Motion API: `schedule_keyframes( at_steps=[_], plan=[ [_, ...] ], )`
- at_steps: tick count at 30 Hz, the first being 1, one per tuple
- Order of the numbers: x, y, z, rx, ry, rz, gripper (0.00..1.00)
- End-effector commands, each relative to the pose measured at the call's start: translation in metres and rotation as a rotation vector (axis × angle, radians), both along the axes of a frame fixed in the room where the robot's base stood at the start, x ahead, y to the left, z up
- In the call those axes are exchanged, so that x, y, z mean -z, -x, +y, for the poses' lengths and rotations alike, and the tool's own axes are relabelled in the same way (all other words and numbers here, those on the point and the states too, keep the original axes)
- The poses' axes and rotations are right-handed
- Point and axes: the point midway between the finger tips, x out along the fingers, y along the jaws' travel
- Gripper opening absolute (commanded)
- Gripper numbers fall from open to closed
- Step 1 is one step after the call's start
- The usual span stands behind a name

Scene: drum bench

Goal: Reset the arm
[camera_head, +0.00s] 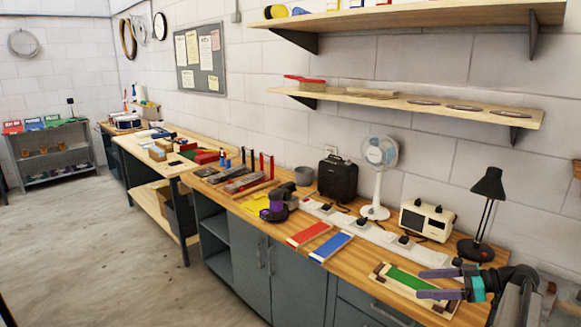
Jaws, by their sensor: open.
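My gripper (440,284) is at the lower right, over the right end of the wooden bench (262,226). Its two purple fingers are apart and point left, with nothing between them. Its teal and dark wrist is to the right of the fingers. A wooden tray with a green inside (407,277) lies below and left of the fingers. The fingers overlap the tray's right part in the picture, and I cannot tell how high above it they are.
A black desk lamp (486,205) and a cream device (427,219) stand behind my gripper. A white fan (378,165), a power strip (352,231), a red panel (308,233) and a blue panel (332,246) are further left. A shelf (430,103) hangs above. The floor (110,250) at left is clear.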

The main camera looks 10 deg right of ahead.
Motion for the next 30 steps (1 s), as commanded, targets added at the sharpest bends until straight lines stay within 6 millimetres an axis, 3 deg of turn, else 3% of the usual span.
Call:
schedule_keyframes(
  at_steps=[1,6,15,23,30],
  plan=[
    [0.022,-0.009,0.02,-0.031,-0.013,0.015,0.75],
    [0.077,-0.029,0.079,-0.12,-0.037,0.072,0.75],
    [0.179,-0.043,0.185,-0.26,-0.057,0.213,0.75],
    [0.269,-0.031,0.276,-0.357,-0.048,0.387,0.75],
    [0.353,0.002,0.354,-0.43,-0.006,0.583,0.75]
  ],
)
